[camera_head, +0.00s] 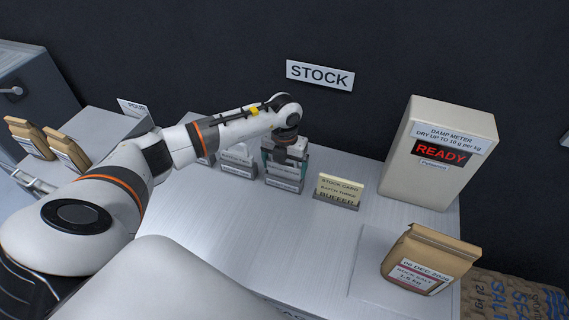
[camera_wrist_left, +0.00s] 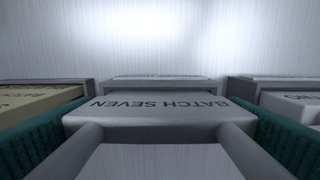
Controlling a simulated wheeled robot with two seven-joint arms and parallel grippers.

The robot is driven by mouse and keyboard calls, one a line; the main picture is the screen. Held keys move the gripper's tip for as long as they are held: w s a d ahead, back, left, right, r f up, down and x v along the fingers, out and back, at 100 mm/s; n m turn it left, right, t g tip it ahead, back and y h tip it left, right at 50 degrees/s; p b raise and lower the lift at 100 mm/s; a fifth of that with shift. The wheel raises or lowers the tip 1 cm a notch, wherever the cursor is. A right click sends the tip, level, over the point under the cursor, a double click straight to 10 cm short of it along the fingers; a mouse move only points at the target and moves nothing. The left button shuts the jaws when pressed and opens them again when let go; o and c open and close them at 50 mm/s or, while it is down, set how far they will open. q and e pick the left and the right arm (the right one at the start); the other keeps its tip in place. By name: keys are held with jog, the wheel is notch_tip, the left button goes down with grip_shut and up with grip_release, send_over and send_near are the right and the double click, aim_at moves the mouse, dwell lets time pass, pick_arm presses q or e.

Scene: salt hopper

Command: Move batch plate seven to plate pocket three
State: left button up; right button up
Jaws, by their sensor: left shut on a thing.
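Batch plate seven (camera_wrist_left: 160,108) is a grey plate whose top edge reads BATCH SEVEN in the left wrist view. My left gripper (camera_head: 284,152) is shut on it, with a teal pad at each side. The plate stands at a grey labelled holder (camera_head: 283,184) in the head view; whether it is fully seated I cannot tell. The arm and fingers hide part of it. No label reading plate pocket three is legible. My right gripper is not in view.
A BUFFER holder (camera_head: 336,207) with a cream stock card (camera_head: 341,189) stands to the right. Another labelled holder (camera_head: 238,160) stands to the left. A damp meter (camera_head: 435,180) reading READY and a paper bag (camera_head: 425,262) are farther right. The table front is clear.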

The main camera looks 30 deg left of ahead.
pick_arm(q)
jog(key=shift+f+b, duration=0.45)
jog(key=shift+f, duration=0.2)
jog(key=o, duration=0.9)
jog(key=shift+r, duration=0.1)
jog(key=shift+r+p, duration=2.15)
jog(key=shift+r, duration=0.8)
